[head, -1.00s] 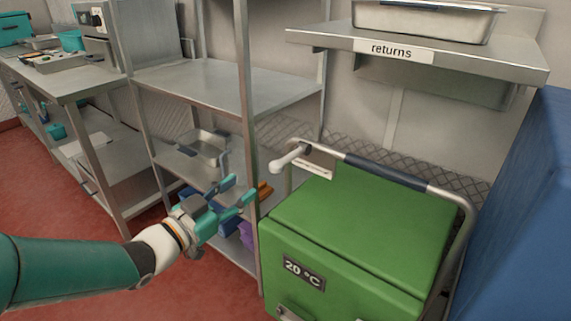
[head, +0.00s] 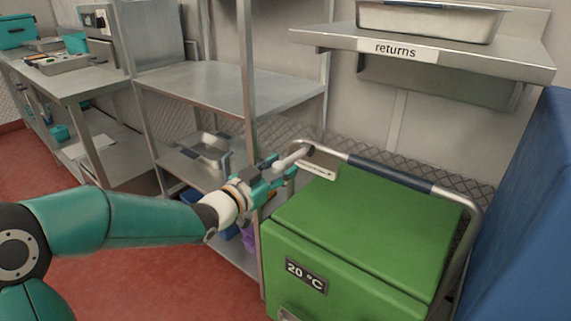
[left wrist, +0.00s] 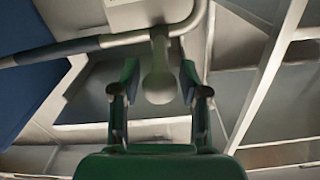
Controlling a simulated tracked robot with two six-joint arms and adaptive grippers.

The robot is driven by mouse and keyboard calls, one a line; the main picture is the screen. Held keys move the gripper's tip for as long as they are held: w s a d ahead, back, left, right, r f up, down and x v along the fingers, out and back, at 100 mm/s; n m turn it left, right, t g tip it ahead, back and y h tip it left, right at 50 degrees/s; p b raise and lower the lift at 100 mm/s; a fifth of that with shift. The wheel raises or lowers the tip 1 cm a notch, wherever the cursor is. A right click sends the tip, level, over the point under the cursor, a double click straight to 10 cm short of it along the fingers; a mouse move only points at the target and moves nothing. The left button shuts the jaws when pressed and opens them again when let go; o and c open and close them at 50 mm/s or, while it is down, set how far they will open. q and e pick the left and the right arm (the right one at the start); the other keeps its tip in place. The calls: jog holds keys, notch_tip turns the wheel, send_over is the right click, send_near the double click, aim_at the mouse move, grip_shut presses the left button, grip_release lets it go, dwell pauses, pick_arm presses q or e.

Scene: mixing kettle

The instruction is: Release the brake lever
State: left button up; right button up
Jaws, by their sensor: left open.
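The brake lever (head: 292,158) is a pale grey handle with a rounded end, joined to the push rail (head: 390,174) of the green cart (head: 365,232). My left gripper (head: 280,172) is open at the lever's free end. In the left wrist view the lever's knob (left wrist: 159,86) lies between the two spread fingers of the left gripper (left wrist: 156,88), with a gap visible on each side. A small label plate (head: 318,169) sits by the lever's pivot. My right gripper is not in view.
A steel shelf rack (head: 205,80) stands close on the left of the cart. A returns shelf (head: 450,56) with a steel pan (head: 428,22) hangs above and behind it. A blue block (head: 525,200) stands on the right. Red floor (head: 130,285) is open at the front left.

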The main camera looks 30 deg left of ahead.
aim_at(294, 158)
pick_arm(q)
jog(key=shift+w+d, duration=0.25)
jog(key=shift+w, duration=0.85)
grip_shut()
